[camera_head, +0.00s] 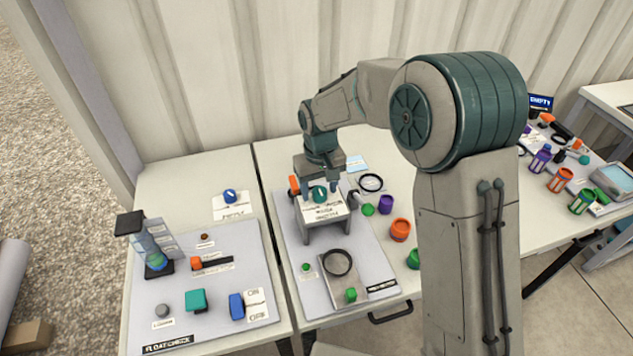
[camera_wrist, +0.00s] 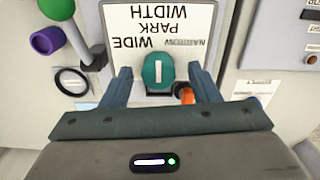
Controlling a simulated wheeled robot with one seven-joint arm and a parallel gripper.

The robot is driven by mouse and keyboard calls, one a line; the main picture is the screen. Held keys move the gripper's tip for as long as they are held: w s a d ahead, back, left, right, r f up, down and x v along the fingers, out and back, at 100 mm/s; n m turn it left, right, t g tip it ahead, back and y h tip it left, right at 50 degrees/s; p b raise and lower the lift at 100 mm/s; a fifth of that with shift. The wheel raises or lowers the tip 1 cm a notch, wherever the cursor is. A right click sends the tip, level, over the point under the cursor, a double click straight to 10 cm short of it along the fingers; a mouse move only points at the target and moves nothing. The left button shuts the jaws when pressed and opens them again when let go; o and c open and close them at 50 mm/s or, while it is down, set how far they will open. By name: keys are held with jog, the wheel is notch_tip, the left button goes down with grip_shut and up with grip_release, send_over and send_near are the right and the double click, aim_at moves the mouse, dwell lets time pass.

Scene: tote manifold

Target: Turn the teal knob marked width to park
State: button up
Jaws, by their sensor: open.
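The teal knob (camera_wrist: 158,72) sits on a white label plate (camera_wrist: 185,22) that reads WIDTH, PARK, WIDE and a partly hidden fourth word, upside down in the wrist view. A pale line on the knob runs up and down in that view, in line with PARK. My gripper (camera_wrist: 158,75) is open, with one finger on each side of the knob; I cannot tell whether they touch it. In the head view the knob (camera_head: 319,194) is on top of a small grey stand (camera_head: 326,233), with my gripper (camera_head: 318,186) over it.
Purple (camera_head: 385,204) and orange (camera_head: 400,229) cups stand right of the stand. A panel (camera_head: 215,285) with a blue switch lies left.

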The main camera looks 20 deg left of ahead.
aim_at(319, 191)
notch_tip(319, 191, up, 14)
jog(key=b, duration=0.1)
dwell(0.4)
jog(key=s+d+r+m+t, duration=0.1)
jog(key=s+d+m, duration=0.15)
jog(key=d, duration=0.65)
jog(key=s+d+r+m, duration=0.15)
jog(key=s+d, duration=0.25)
jog(key=d, duration=0.4)
jog(key=s+d+f+m+t, duration=0.2)
jog(key=s+d+f+m, duration=0.1)
jog(key=s+d, duration=0.9)
jog(key=shift+s+f, duration=0.45)
jog(key=shift+s, duration=0.1)
